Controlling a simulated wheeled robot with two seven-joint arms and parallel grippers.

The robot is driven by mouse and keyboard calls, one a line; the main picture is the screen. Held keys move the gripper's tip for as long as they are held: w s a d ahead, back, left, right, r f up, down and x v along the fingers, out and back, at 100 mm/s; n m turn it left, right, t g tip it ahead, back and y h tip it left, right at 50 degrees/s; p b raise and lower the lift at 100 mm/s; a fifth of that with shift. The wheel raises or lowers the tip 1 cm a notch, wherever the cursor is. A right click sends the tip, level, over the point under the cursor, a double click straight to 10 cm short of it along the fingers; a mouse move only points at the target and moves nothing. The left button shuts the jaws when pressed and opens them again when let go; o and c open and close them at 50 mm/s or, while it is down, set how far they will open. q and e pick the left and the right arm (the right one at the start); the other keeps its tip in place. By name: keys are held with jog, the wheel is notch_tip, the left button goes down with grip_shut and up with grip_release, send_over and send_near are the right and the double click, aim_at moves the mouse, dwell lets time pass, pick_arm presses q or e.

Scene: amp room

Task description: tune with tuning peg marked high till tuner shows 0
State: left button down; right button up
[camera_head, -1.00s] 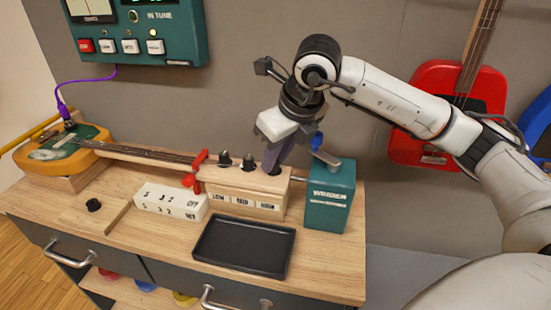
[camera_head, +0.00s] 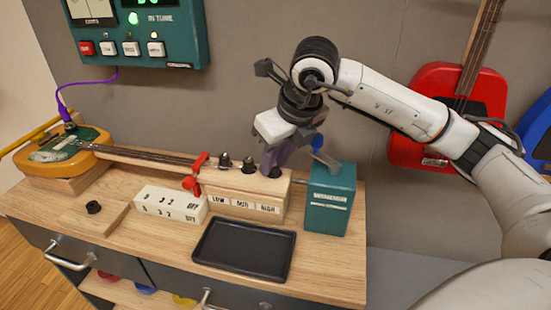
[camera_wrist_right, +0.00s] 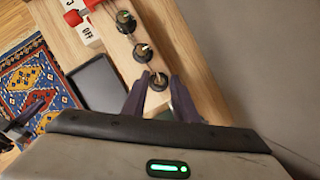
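The tuning peg marked HIGH (camera_head: 275,172) is a dark knob on the right end of the wooden peg block (camera_head: 232,183). Its label shows on the front. My right gripper (camera_head: 271,163) is just above it; in the right wrist view the purple fingertips (camera_wrist_right: 160,76) stand apart on either side of the HIGH peg (camera_wrist_right: 158,81), with a slight gap. The LOW (camera_head: 225,161) and MID (camera_head: 249,165) pegs stand to its left. The tuner (camera_head: 140,38) has a green lamp lit beside IN TUNE; its reading is cut off at the top.
A teal box (camera_head: 330,199) stands close right of the peg block. A white switch block (camera_head: 171,204) and an empty black tray (camera_head: 245,268) are in front. A yellow guitar body (camera_head: 62,152) lies left. A red guitar (camera_head: 432,110) hangs behind my right arm.

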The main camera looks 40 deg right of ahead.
jog(key=v, duration=1)
jog(key=shift+r, duration=0.1)
dwell(0.3)
